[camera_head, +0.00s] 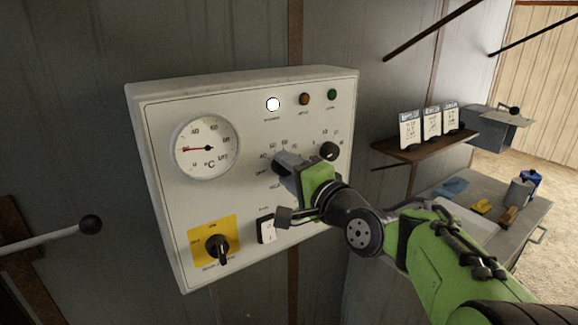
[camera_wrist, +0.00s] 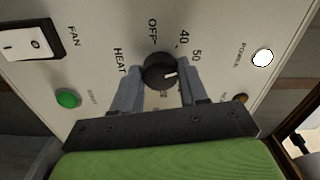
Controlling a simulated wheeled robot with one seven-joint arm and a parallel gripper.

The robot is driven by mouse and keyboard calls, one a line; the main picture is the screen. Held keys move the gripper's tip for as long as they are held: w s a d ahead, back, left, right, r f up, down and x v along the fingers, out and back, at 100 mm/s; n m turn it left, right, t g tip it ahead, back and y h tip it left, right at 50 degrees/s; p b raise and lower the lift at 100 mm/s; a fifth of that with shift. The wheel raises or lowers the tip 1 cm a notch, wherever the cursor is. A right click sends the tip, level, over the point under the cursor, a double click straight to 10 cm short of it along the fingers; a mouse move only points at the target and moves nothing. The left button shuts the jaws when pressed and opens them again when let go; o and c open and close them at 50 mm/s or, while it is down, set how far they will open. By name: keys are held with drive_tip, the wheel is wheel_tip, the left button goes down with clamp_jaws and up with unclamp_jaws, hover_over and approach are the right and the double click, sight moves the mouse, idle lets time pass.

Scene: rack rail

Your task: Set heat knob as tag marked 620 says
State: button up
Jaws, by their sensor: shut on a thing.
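The heat knob (camera_wrist: 157,66) is a round black knob with a white pointer mark, by the word HEAT in the wrist view. OFF, 40 and 50 are printed around it. Its mark points to the right in that view, past 50; the further numbers are hidden by a finger. My gripper (camera_wrist: 162,72) is shut on the knob, one finger on each side.
The white control panel (camera_head: 150,105) carries a round °C gauge (camera_head: 206,148), a lit white lamp (camera_head: 273,104), amber and green lamps, another black knob (camera_head: 329,151), a fan rocker switch (camera_head: 266,230) and a yellow-backed rotary switch (camera_head: 217,246). A bench (camera_head: 535,212) with small items stands right.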

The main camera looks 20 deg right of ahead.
drive_tip(key=shift+m+p, duration=4.15)
drive_tip(key=shift+m, duration=2.75)
drive_tip(key=o, duration=1.1)
drive_tip(key=shift+c, duration=0.2)
drive_tip(key=shift+d, duration=0.1)
